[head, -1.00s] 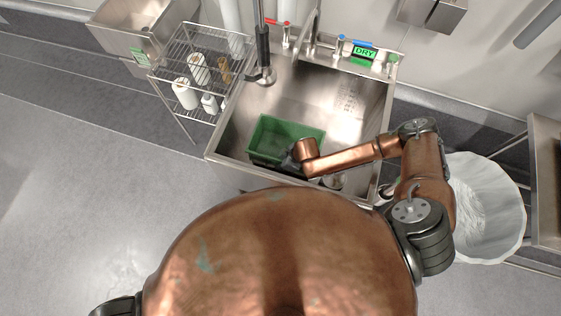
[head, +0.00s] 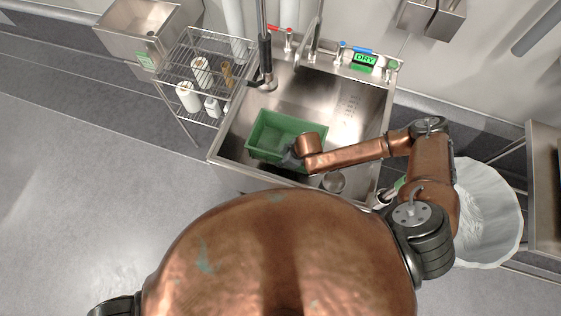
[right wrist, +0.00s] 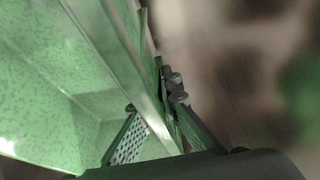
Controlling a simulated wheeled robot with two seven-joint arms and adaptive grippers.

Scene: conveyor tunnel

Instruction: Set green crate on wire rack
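My left gripper is not in view.
The sink's raised rim (head: 228,130) lies between crate and rack. A hose sprayer (head: 265,60) hangs at the sink's back left. A round metal pot (head: 333,182) is near the sink's front. A white bin (head: 490,215) stands right. Floor at left is clear.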

